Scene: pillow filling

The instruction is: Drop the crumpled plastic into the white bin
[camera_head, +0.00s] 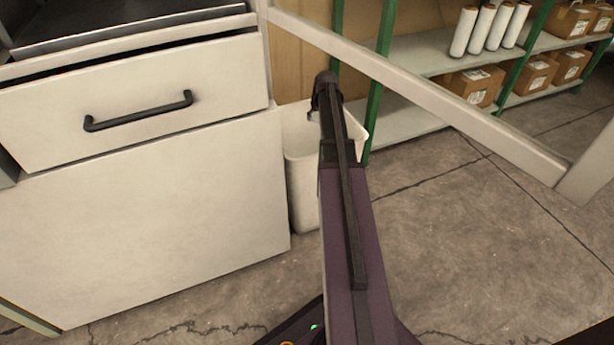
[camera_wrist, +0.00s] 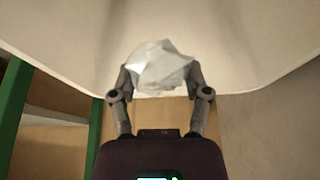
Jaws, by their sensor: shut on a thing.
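The crumpled plastic (camera_wrist: 160,62), a pale, shiny, faceted lump, shows in the wrist view. My gripper (camera_wrist: 160,78) is shut on it, with one finger at each side. The white bin (camera_head: 303,190) stands on the floor in the head view, right of the drawer cabinet and partly behind my arm. In the wrist view its pale surface and curved rim (camera_wrist: 60,68) fill the area behind the plastic. The plastic overlaps the bin there, but its height relative to the rim is unclear. In the head view my arm reaches over the bin and hides the plastic.
A white cabinet (camera_head: 140,215) with a black-handled drawer (camera_head: 60,135) stands left of the bin. A green-posted shelf (camera_head: 425,60) with boxes and white rolls is behind. A pale diagonal beam (camera_head: 420,88) crosses in front of the shelf. Floor (camera_head: 470,240) at right is clear.

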